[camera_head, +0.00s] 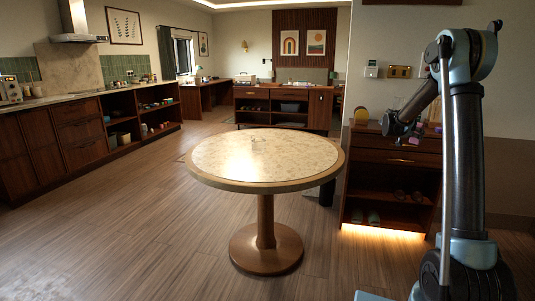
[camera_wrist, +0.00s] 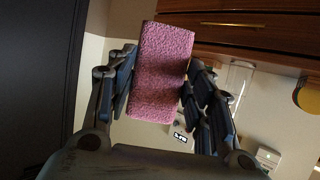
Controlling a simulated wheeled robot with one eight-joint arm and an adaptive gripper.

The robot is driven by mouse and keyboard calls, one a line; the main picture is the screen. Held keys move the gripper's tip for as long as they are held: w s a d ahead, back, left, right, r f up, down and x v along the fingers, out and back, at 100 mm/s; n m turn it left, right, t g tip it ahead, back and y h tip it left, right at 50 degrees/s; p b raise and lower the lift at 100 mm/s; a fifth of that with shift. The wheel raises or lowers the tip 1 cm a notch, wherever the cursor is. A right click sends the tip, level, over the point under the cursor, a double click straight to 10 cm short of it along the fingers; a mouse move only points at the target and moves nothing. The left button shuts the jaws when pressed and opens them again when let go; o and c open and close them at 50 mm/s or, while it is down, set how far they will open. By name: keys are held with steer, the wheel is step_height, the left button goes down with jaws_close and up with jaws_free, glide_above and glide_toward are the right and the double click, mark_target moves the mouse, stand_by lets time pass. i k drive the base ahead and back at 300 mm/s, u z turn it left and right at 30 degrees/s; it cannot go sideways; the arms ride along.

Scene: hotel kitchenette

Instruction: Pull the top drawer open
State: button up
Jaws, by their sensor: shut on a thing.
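A dark wooden cabinet (camera_head: 370,181) stands against the wall at the right in the head view. Its drawer front (camera_head: 372,156) has a slim brass handle (camera_head: 399,160) and looks closed. In the wrist view a wooden drawer front (camera_wrist: 215,33) with a brass handle (camera_wrist: 232,24) crosses the top right, apart from my fingers. My gripper (camera_wrist: 158,80) is shut on a pink, rough-textured block (camera_wrist: 163,62), one finger on each side. In the head view my wrist is above the cabinet; the fingertips are hard to make out.
A round table (camera_head: 265,185) stands in the middle, left of the cabinet. Open shelves with shoes (camera_head: 374,217) lie below the drawer. A yellow round item (camera_head: 361,116) stands on the cabinet top. Wooden floor (camera_head: 140,230) is clear at the left.

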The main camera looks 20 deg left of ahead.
mark_target(434, 145)
steer(key=z, duration=0.05)
steer(key=k, duration=0.25)
steer(key=z, duration=0.65)
steer(key=i, duration=1.05)
steer(key=u, duration=2.2)
